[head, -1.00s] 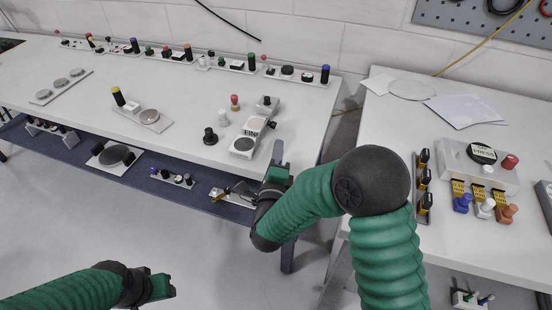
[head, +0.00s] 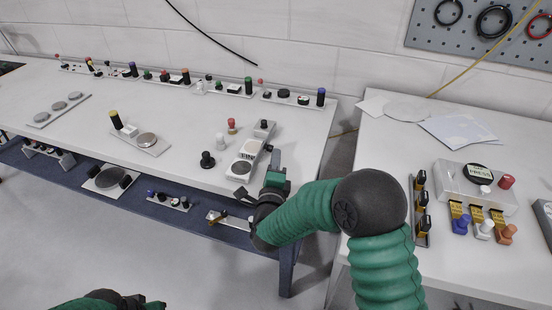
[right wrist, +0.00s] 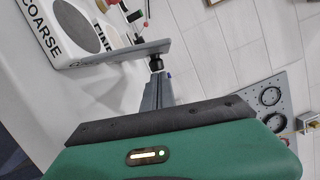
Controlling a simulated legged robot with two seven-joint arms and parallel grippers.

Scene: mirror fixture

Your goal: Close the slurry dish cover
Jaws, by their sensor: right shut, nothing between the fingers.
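A thin grey plate (right wrist: 118,54), seemingly the cover, sticks out beside the dishes, seen nearly edge-on. A small black knob (right wrist: 156,63) is at its end. My right gripper (head: 276,153) is shut and empty just right of the unit. Its fingertips (right wrist: 156,76) are right by the knob; contact is unclear. My left gripper (head: 135,301) shows only partly at the bottom edge.
A black knob piece (head: 207,160), a white one (head: 220,141) and a red one (head: 232,126) stand left of the unit. A rail of small parts (head: 290,97) lies behind. The right bench (head: 385,150) stands across a gap.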

